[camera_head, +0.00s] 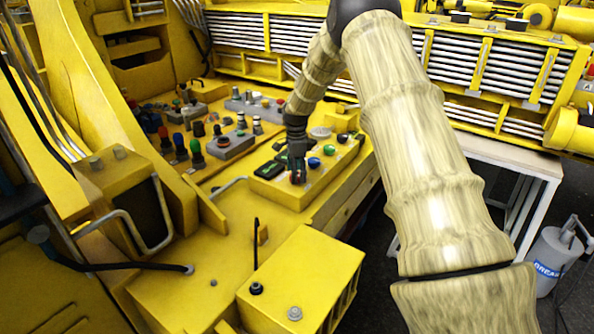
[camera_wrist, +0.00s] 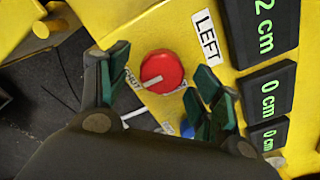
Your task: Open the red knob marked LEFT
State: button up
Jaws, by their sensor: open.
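The red knob (camera_wrist: 162,72) is round with a pale pointer line, and sits on a yellow panel in the wrist view. A white label reading LEFT (camera_wrist: 207,38) is beside it, and a partly covered label (camera_wrist: 133,79) is on its other side. My gripper (camera_wrist: 150,85) is open, with one finger on each side of the knob; I cannot tell whether either touches it. In the head view my gripper (camera_head: 297,176) is over the yellow control box (camera_head: 290,197), where its fingers largely hide the knob.
Dark displays with green digits (camera_wrist: 264,27) line the panel close to the right finger. A blue knob (camera_head: 314,162) and a green knob (camera_head: 329,150) are near my gripper. Other panels with upright levers (camera_head: 197,153) stand to the left.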

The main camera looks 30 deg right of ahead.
jog(key=shift+w+f, duration=0.85)
jog(key=shift+w, duration=0.1)
jog(key=shift+s+d+r, duration=0.1)
jog(key=shift+s+r, duration=0.15)
jog(key=shift+s, duration=0.15)
jog(key=shift+s+r, duration=0.5)
jog(key=shift+s, duration=0.3)
jog(key=c, duration=0.5)
jog(key=shift+s+r, duration=0.2)
jog(key=shift+c, duration=1.4)
jog(key=shift+w+f, duration=0.2)
jog(key=shift+f, duration=0.05)
jog(key=shift+c, duration=1.3)
jog(key=shift+w+a+f, duration=0.2)
jog(key=shift+f, duration=0.2)
